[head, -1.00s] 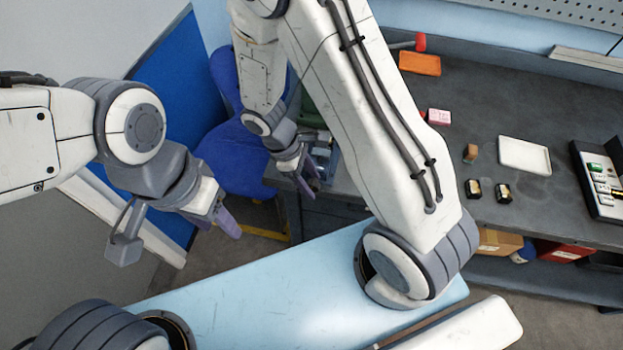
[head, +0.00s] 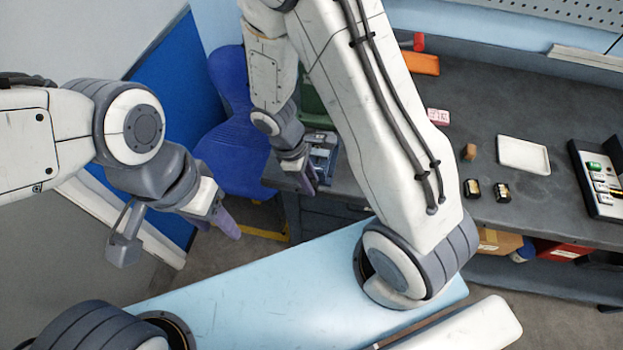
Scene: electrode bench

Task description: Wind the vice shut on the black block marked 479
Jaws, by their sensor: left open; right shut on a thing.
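The vice (head: 322,152) is blue-grey and sits at the left end of the dark bench, partly hidden behind my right forearm and gripper. My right gripper (head: 312,182) is at the vice's front, pointing down and shut on what looks like the vice handle; the held part is too small and covered to see clearly. A block between the vice jaws cannot be made out. Two small black blocks with pale gold tops, the left one (head: 472,188) and the right one (head: 502,192), stand on the bench; their markings are unreadable. My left gripper (head: 222,218) is open and empty, away from the bench.
On the bench (head: 560,225) are a white tray (head: 524,154), a brown block (head: 469,152), a pink block (head: 438,116), an orange tray (head: 422,63) and a case (head: 598,180) at right. A blue chair (head: 235,155) stands left of the bench.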

